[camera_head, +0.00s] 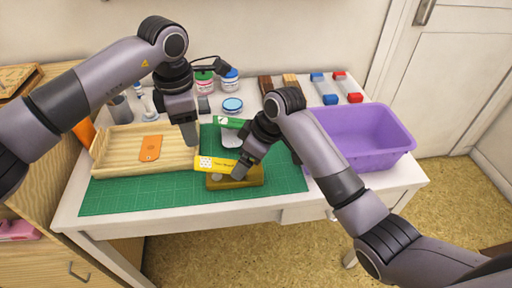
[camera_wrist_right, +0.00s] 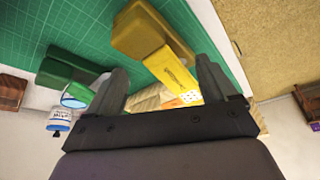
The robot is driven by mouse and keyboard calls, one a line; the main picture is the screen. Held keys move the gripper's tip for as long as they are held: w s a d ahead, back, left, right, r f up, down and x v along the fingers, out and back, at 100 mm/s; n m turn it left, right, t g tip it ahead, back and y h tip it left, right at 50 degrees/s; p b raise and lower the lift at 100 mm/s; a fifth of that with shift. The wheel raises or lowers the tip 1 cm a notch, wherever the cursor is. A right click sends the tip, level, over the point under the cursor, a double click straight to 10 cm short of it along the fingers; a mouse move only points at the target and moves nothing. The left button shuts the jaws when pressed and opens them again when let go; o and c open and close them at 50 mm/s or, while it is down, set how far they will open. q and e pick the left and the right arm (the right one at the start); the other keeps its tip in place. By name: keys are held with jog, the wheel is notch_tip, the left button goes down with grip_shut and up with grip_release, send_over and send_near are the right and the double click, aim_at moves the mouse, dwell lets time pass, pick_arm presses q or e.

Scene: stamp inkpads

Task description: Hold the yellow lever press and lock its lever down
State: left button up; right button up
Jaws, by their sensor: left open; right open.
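The yellow lever press lies on the green mat, with a dull yellow body (camera_head: 252,178) and a bright yellow, labelled lever (camera_head: 214,164). The right wrist view shows its body (camera_wrist_right: 139,32) beyond the fingertips and its bright lever (camera_wrist_right: 172,70) pointing in between the fingers. My right gripper (camera_head: 240,171) is open over the press and hides part of it; its spread fingers (camera_wrist_right: 162,66) also show in the wrist view. I cannot tell whether they touch it. My left gripper (camera_head: 191,138) points down above the wooden tray's right end, left of the press, and looks empty.
A green press (camera_head: 231,138) stands behind the yellow one. A wooden tray (camera_head: 118,168) with an orange tag (camera_head: 150,148) is at left. A purple bin (camera_head: 365,140) is at right. Jars (camera_head: 230,80) and red and blue-ended blocks line the back. The green mat's front (camera_head: 140,196) is clear.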

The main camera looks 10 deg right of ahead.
aim_at(256, 168)
jog(key=n, duration=0.1)
jog(key=n+g+h, duration=0.1)
jog(key=n+h, duration=0.1)
jog(key=shift+w+d+r, duration=0.2)
jog(key=shift+w+d, duration=0.05)
jog(key=shift+w, duration=0.15)
jog(key=n, duration=0.1)
jog(key=d+n+g+h, duration=0.1)
jog(key=h, duration=0.1)
jog(key=shift+w+d+r+n, duration=0.25)
jog(key=shift+d+r+n, duration=0.1)
jog(key=shift+r+n, duration=0.05)
jog(key=shift+f, duration=3.55)
